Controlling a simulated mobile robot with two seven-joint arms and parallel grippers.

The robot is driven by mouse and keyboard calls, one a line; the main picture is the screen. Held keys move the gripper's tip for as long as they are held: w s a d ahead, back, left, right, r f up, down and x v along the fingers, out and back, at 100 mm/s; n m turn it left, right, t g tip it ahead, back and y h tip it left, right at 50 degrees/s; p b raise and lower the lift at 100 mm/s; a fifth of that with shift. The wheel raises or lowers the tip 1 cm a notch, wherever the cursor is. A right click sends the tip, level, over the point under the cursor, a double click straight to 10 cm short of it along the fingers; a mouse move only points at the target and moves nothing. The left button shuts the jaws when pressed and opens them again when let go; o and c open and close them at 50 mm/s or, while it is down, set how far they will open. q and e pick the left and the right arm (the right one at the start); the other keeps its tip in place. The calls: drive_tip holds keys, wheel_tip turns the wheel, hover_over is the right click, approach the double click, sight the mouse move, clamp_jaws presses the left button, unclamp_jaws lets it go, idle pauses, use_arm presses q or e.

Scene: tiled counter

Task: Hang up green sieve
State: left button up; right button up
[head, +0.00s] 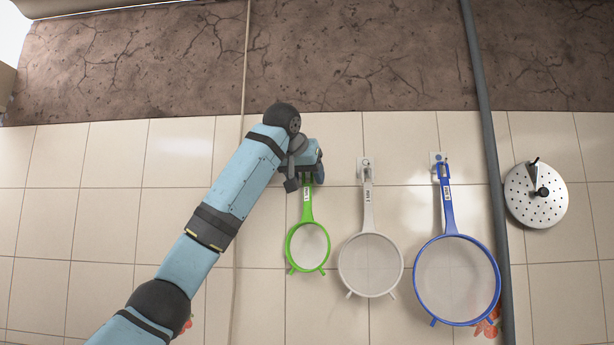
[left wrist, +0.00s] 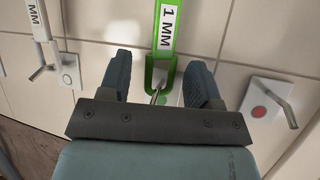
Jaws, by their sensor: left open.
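The green sieve (head: 307,213) hangs upright against the tiled wall, bowl down, left of a white and a blue sieve. The top of its handle is partly hidden by my left gripper (head: 306,180). In the left wrist view its green handle (left wrist: 166,30) with a "1 MM" label ends in a loop, and a metal hook (left wrist: 158,91) shows at the loop's opening, seemingly through it. My left gripper (left wrist: 160,85) is open, its fingers apart on either side of the loop with gaps showing. My right gripper is not in view.
The white sieve (head: 367,208) and blue sieve (head: 448,212) hang on hooks to the right. A grey pipe (head: 487,130) and a round perforated metal fixture (head: 520,203) are farther right. An empty hook plate with a red dot (left wrist: 262,110) shows in the left wrist view.

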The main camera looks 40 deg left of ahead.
use_arm(q)
drive_tip(key=b+v, duration=0.4)
drive_tip(key=v, duration=0.9)
drive_tip(key=shift+s+r, duration=0.15)
drive_tip(key=shift+s, duration=0.2)
drive_tip(key=shift+d, duration=0.2)
idle(0.3)
